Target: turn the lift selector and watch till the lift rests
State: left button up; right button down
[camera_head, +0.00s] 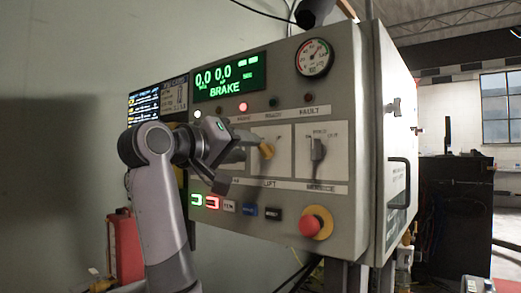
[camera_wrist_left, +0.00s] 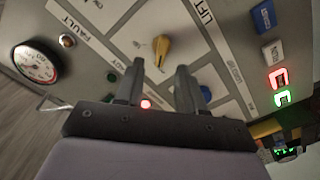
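The lift selector is a yellow knob (camera_head: 267,150) on a pale plate of the grey control cabinet, above the word LIFT. In the left wrist view the yellow knob (camera_wrist_left: 161,46) sits just beyond my fingertips, roughly between their lines. My left gripper (camera_head: 243,146) is in front of the panel, just left of the knob. In the left wrist view its two fingers (camera_wrist_left: 159,72) stand apart with nothing visible between them. I cannot tell whether a finger touches the knob. The lift itself is not recognisable. My right gripper is not in view.
A black switch (camera_head: 317,150) is right of the knob, and a red mushroom button (camera_head: 316,222) sticks out below. A green display (camera_head: 228,76) reads 0.0 0.0 BRAKE. A red lamp (camera_head: 243,107) is lit. Lit push buttons (camera_head: 212,202) line the lower edge. A door handle (camera_head: 399,182) protrudes at right.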

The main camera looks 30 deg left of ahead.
aim_at(259, 149)
pick_arm(q)
jog(key=shift+w+d, duration=0.15)
jog(key=shift+w, duration=1.1)
jog(key=shift+w+d, duration=0.1)
jog(key=shift+w, duration=1.15)
grip_shut()
